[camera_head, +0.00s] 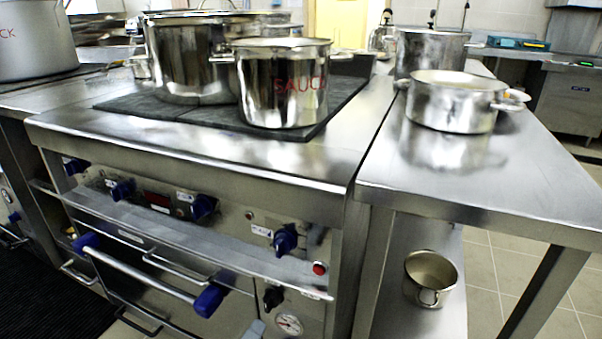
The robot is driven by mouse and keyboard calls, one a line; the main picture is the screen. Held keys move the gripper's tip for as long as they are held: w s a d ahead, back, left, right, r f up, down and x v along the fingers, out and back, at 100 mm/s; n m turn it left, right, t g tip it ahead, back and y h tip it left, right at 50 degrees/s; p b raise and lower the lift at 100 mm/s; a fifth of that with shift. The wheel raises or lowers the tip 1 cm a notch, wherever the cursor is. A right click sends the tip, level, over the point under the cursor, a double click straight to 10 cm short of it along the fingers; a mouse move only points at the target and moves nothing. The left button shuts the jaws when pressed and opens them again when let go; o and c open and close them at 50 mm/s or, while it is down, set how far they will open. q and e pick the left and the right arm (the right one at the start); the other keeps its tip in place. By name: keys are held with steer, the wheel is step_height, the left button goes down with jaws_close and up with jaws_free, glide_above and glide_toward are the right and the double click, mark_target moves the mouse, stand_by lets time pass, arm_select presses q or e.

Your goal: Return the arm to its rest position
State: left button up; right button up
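Neither of my grippers can be made out in the head view, and no arm shows clearly. A small pale grey-blue shape (254,330) pokes in at the bottom edge; I cannot tell what it is. A steel pot marked in red "SAUC…" (284,95) stands on the dark stove top (330,112). A larger steel pot (190,62) stands behind it to the left. A wide two-handled steel pot (452,103) stands on the steel side table (540,170), with a taller pot (425,50) behind it.
The stove front has blue knobs (285,240) and a protruding blue-ended oven handle (145,275). A small pot (430,278) sits on the lower shelf under the side table. Another large pot (35,40) stands at far left. The side table's front is clear.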

arm_select(q)
steer(key=s+d+m+g, duration=0.1)
steer(key=s+m+g, duration=0.6)
steer(key=s+m, duration=0.1)
steer(key=s+a+r+m+g+y, duration=0.2)
steer(key=s+a+m+g+y, duration=0.4)
steer(key=s+a, duration=0.8)
steer(key=w+d+r+m+t+h, duration=0.1)
steer(key=w+d+t+h, duration=0.3)
steer(key=w+d+t, duration=0.45)
steer(key=s+a+r+g+y+p, duration=0.1)
steer(key=a+r+p, duration=0.1)
steer(key=r+p, duration=0.5)
steer(key=s+a+r+n+g+y+p, duration=0.1)
steer(key=r+p, duration=0.6)
steer(key=p, duration=1.1)
steer(key=shift+s+a+r, duration=0.25)
steer(key=shift+s+a, duration=0.4)
arm_select(e)
steer(key=s+d+r+h, duration=0.1)
steer(key=d+r, duration=0.2)
steer(key=r, duration=0.4)
steer(key=s+d+r+m+g+h, duration=0.1)
steer(key=s+d+r, duration=0.1)
steer(key=r, duration=0.5)
steer(key=shift+d, duration=0.45)
